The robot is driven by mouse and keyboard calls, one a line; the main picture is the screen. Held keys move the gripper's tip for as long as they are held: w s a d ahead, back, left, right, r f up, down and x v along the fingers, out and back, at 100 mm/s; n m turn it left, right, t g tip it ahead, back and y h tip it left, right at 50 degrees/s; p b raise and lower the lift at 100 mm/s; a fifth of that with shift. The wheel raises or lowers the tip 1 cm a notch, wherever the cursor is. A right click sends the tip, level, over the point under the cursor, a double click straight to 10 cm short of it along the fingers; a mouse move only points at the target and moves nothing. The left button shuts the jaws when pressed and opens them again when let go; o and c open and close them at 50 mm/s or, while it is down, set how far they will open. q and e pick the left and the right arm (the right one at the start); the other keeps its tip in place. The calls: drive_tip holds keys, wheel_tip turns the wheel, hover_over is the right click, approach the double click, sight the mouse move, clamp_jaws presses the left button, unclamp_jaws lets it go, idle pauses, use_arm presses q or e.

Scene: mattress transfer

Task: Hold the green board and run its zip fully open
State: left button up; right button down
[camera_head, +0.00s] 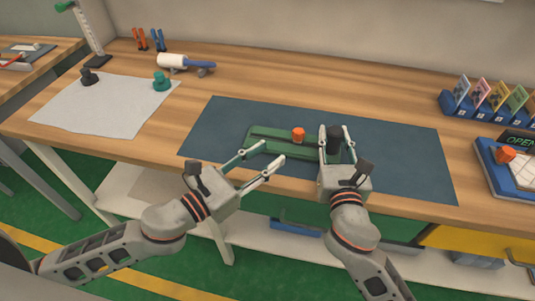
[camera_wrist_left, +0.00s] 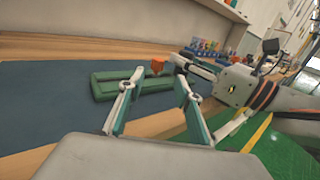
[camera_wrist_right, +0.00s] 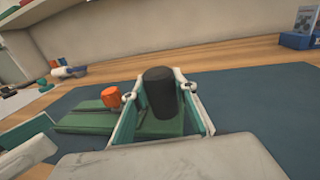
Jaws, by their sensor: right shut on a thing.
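The green board (camera_head: 262,134) lies on the blue mat, with a slot along its length. An orange knob (camera_head: 298,135) stands on the slot, about mid-board; it also shows in the right wrist view (camera_wrist_right: 111,97). A black upright post (camera_wrist_right: 161,92) stands at the board's right end. My right gripper (camera_head: 335,131) is shut on this post, with a finger on each side. My left gripper (camera_head: 272,151) is open and empty at the near left side of the board, apart from the knob. In the left wrist view the board (camera_wrist_left: 110,86) lies beyond its spread fingers.
The blue mat (camera_head: 225,120) is otherwise clear. A pale sheet (camera_head: 105,105) with a black and a green knob lies left; a white-and-blue tool (camera_head: 185,63) lies behind. A blue card rack (camera_head: 490,112) and an "OPEN" panel (camera_head: 515,140) stand right.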

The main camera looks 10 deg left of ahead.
drive_tip(key=c, duration=1.5)
unclamp_jaws()
